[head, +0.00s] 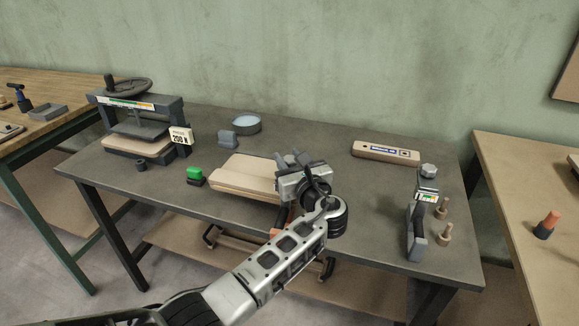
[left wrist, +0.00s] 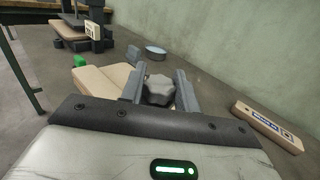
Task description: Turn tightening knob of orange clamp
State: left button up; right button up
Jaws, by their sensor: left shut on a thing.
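My left gripper (head: 297,164) is over the right end of the stacked curved boards (head: 238,180). In the left wrist view its two fingers (left wrist: 159,90) are shut on a dark grey lobed knob (left wrist: 158,87), with one finger on each side. Small orange parts of the orange clamp (head: 283,214) show below the gripper at the table's front edge. My gripper and arm hide most of the clamp, and the knob cannot be made out in the head view. The boards also show in the left wrist view (left wrist: 100,86). My right gripper is not in view.
A grey clamp with a coloured scale (head: 416,235) stands at right, near wooden pegs (head: 445,233). A beige bar (head: 385,152) lies behind. A press (head: 140,120), a green-topped block (head: 195,174) and a round dish (head: 246,124) are left. The table's (head: 370,215) right middle is clear.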

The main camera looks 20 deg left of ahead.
pick_arm(q)
jog(key=shift+w+f+n+g+y+b, duration=0.1)
jog(key=shift+f+n+g+y+b, duration=0.05)
jog(key=shift+n+g+y+b, duration=0.45)
jog(key=shift+f+n+g+y+b, duration=0.15)
jog(key=shift+n+g+y+b, duration=0.3)
jog(key=shift+b, duration=0.2)
jog(key=shift+f+n+g+y+b, duration=0.1)
jog(key=shift+n+g+y+b, duration=0.4)
jog(key=shift+b, duration=0.4)
jog(key=n+g+y+b, duration=0.1)
jog(key=n+g+b, duration=0.1)
jog(key=b, duration=0.3)
jog(key=shift+n+g+y+b, duration=0.25)
jog(key=shift+g+y+b, duration=0.15)
jog(key=shift+g, duration=0.45)
jog(key=g+b, duration=0.1)
jog(key=n+g+b, duration=0.1)
jog(key=b, duration=0.1)
jog(key=shift+r+y+b, duration=0.3)
jog(key=shift+y, duration=0.05)
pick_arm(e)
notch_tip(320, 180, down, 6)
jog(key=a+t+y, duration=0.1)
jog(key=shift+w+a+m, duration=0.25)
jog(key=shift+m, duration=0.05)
pick_arm(q)
jog(key=shift+r+n, duration=0.1)
jog(key=shift+n, duration=0.2)
